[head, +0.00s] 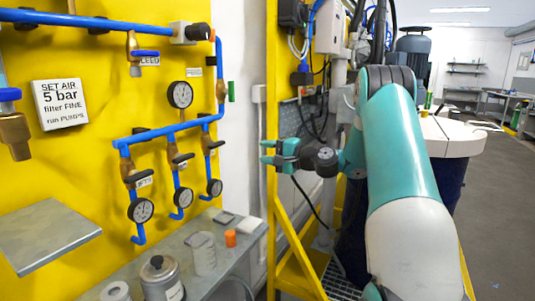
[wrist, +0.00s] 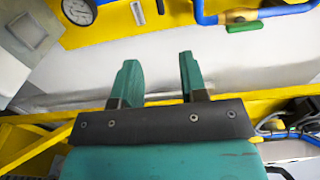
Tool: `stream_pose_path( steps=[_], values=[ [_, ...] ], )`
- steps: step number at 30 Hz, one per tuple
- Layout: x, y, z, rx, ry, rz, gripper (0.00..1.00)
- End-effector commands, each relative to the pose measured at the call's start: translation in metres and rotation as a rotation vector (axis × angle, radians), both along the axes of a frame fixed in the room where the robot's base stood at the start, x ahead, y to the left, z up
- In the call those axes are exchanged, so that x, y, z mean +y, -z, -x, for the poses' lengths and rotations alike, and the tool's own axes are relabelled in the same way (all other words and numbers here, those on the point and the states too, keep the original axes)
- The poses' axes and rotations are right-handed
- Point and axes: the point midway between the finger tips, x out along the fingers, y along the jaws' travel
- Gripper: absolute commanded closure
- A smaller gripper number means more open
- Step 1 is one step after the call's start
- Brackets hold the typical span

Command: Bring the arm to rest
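My gripper (head: 266,151) is teal and hangs in free air in front of the yellow frame post, right of the yellow panel. In the wrist view my gripper (wrist: 158,78) has its two fingers apart with nothing between them. My arm is bent, with its large teal and white link on the right of the head view. The gripper touches nothing that I can see.
A yellow panel (head: 100,88) with blue pipes and gauges stands left. Below it, a grey shelf (head: 218,272) holds a metal canister (head: 160,280), a clear beaker (head: 203,256) and an orange cap (head: 231,238). A drum (head: 452,139) stands behind my arm. Open floor (head: 500,220) lies right.

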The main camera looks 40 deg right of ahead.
Motion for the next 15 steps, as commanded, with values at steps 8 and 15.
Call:
stream_pose_path(
  steps=[8, 15],
  values=[
    [0.0, 0.0, 0.0, 0.0, 0.0, 0.0, 0.61],
    [0.05, -0.007, -0.009, 0.039, -0.104, 0.091, 0.61]
  ],
)
